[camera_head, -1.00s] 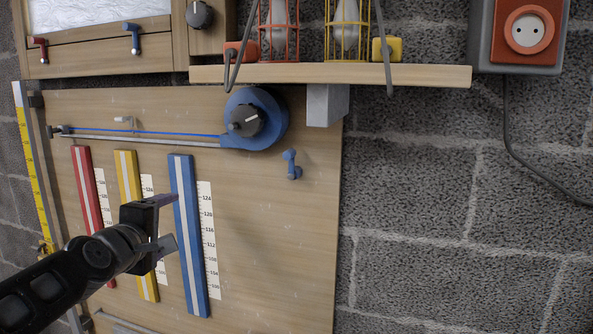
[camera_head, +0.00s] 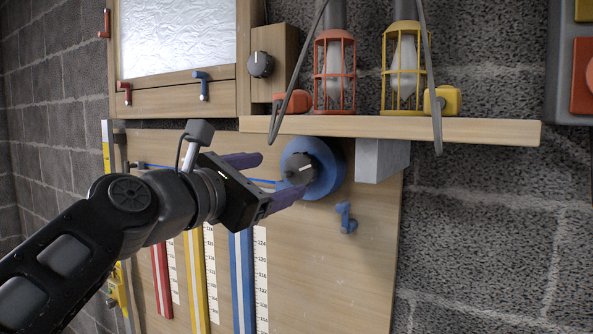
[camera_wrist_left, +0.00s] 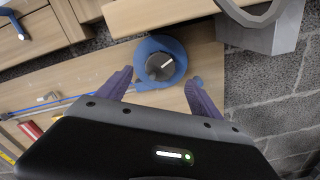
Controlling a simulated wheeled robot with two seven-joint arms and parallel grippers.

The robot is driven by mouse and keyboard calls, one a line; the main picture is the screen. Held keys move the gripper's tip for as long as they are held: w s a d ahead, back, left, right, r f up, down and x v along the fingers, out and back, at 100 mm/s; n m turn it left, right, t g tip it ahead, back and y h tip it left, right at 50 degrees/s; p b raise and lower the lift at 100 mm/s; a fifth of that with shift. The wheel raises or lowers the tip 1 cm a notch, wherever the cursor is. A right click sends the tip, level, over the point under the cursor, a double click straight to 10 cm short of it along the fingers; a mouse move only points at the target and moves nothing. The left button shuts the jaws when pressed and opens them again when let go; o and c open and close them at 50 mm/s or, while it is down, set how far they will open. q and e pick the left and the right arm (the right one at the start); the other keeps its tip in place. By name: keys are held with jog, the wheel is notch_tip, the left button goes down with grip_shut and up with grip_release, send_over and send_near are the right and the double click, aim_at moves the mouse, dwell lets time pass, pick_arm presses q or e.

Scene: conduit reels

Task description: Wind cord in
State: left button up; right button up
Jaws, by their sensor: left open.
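A blue reel (camera_head: 326,168) with a dark grey knob (camera_head: 300,168) is mounted on the wooden board, below the shelf. A blue cord (camera_head: 262,181) runs left from it, partly hidden behind my gripper. My left gripper (camera_head: 275,178) is open and empty, its fingers pointing at the reel, just left of the knob. In the left wrist view, the reel (camera_wrist_left: 178,50) and its knob (camera_wrist_left: 160,67) lie beyond and between the two spread fingers (camera_wrist_left: 160,88), apart from them. My right gripper is not in view.
The wooden shelf (camera_head: 460,130) with a red caged lamp (camera_head: 334,75) and a yellow caged lamp (camera_head: 404,70) juts out above the reel. A grey block (camera_head: 382,160) and a blue hook (camera_head: 345,217) are close to its right. Red, yellow and blue strips hang below.

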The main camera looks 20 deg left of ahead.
aim_at(298, 170)
pick_arm(q)
jog(key=w, duration=0.2)
jog(key=w+p, duration=0.1)
jog(key=w, duration=0.2)
jog(key=w+d, duration=0.1)
jog(key=w, duration=0.1)
jog(key=shift+w+p, duration=0.25)
jog(key=shift+p, duration=0.15)
jog(key=shift+c, duration=0.4)
jog(key=c, duration=1.3)
